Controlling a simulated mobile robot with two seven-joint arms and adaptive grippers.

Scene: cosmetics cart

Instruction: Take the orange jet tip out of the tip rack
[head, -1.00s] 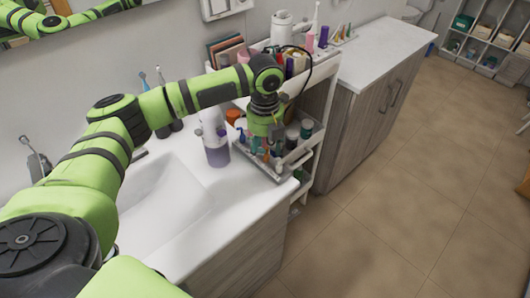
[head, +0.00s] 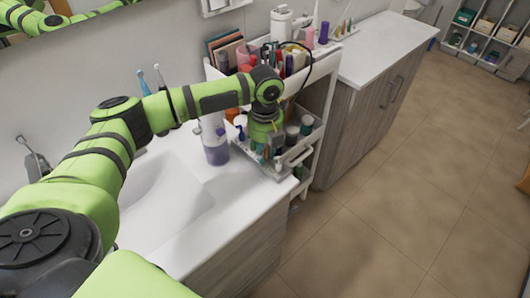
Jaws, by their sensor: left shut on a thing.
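My left gripper (head: 271,151) points down into the cart's upper front tray (head: 282,175), among small coloured tips (head: 262,154). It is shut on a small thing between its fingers. The fingers and the hand hide that thing, and I cannot make out its colour. The tip rack and the orange jet tip cannot be told apart in this crowded spot. My right gripper is not in view.
A clear purple bottle (head: 214,143) stands on the sink counter (head: 190,240), left of the tray. Jars (head: 306,125) stand right of my gripper. The cart's top shelf holds crowded cosmetics (head: 290,63) behind my wrist. The floor (head: 400,190) is clear.

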